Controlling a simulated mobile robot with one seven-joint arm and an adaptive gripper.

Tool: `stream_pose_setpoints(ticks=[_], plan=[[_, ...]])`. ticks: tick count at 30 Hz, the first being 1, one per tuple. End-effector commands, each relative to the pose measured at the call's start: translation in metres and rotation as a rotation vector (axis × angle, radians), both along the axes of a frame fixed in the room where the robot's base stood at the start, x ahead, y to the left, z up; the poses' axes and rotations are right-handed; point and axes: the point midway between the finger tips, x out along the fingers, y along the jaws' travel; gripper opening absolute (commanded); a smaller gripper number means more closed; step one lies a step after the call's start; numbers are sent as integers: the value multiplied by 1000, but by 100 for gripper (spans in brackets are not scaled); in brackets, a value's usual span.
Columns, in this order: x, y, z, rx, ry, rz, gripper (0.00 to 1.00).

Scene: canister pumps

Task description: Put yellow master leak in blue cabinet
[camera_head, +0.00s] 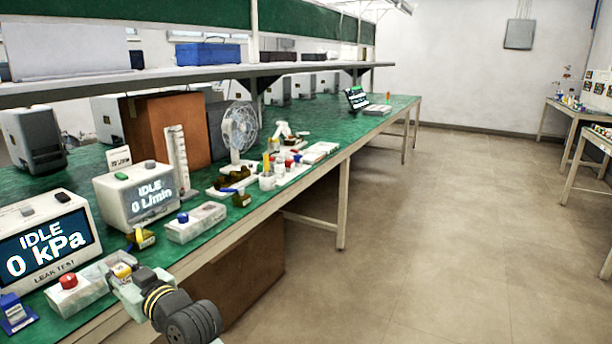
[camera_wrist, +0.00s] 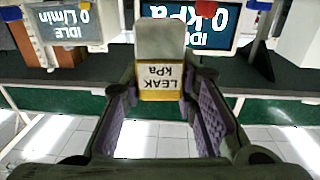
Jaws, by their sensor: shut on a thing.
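My gripper (camera_wrist: 161,92) is shut on the yellow leak master (camera_wrist: 160,40), a pale block with a yellow band and a label reading "LEAK kPa", upside down in the wrist view. In the head view my gripper (camera_head: 128,287) is at the front edge of the green bench, just right of a clear tray with a red knob. A small yellow part (camera_head: 122,270) shows at its tip. No cabinet can be made out for sure; a blue box (camera_head: 207,53) sits on the shelf above the bench.
The leak tester (camera_head: 45,245) reads "IDLE 0 kPa"; the flow tester (camera_head: 140,195) reads "IDLE 0 L/min". Clear trays with a red knob (camera_head: 68,282) and a blue knob (camera_head: 183,218) stand along the front edge. A fan (camera_head: 239,128) stands further back. The floor at right is free.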

Motion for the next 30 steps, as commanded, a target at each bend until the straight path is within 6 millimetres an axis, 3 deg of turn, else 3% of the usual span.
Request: stream_pose_setpoints(ticks=[3, 9, 15, 23, 30], plan=[[44, -25, -36, -3, 11, -114, 0], [109, -87, -115, -6, 10, -340, 0], [144, -161, -204, -9, 11, -555, 0], [146, -267, -317, -10, 8, -805, 0], [110, -361, -404, -8, 6, -988, 0]])
